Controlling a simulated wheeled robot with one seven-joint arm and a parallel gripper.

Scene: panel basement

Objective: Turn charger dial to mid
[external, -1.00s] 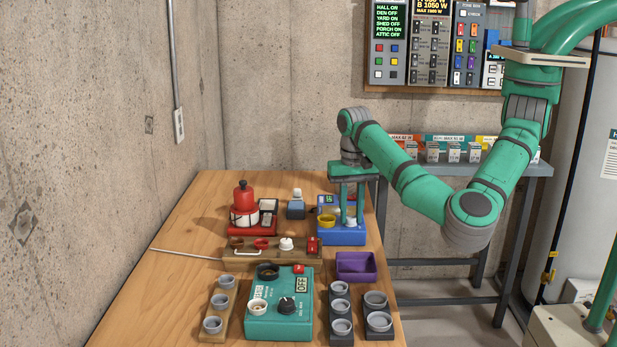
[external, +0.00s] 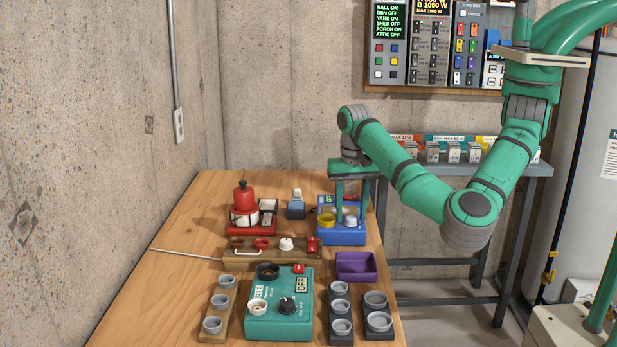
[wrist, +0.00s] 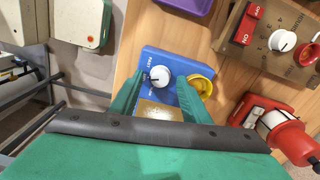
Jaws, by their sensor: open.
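The charger is a blue box (external: 341,236) at the right side of the wooden table. It has a white dial (external: 351,222) and a yellow round cup (external: 327,221). In the wrist view the blue box (wrist: 150,58) shows white print beside the white dial (wrist: 159,76), with the yellow cup (wrist: 203,82) to the right. My gripper (external: 351,212) points down over the charger. In the wrist view its green fingers (wrist: 160,88) are apart, one on each side of the dial, with nothing held. The dial's exact pointer setting is too small to read.
A red device (external: 242,216) and a small blue-grey unit (external: 296,208) stand left of the charger. A wooden switch board (external: 272,258), a purple tray (external: 356,266) and a teal tester (external: 279,320) lie in front. A metal rack (external: 460,262) stands behind to the right.

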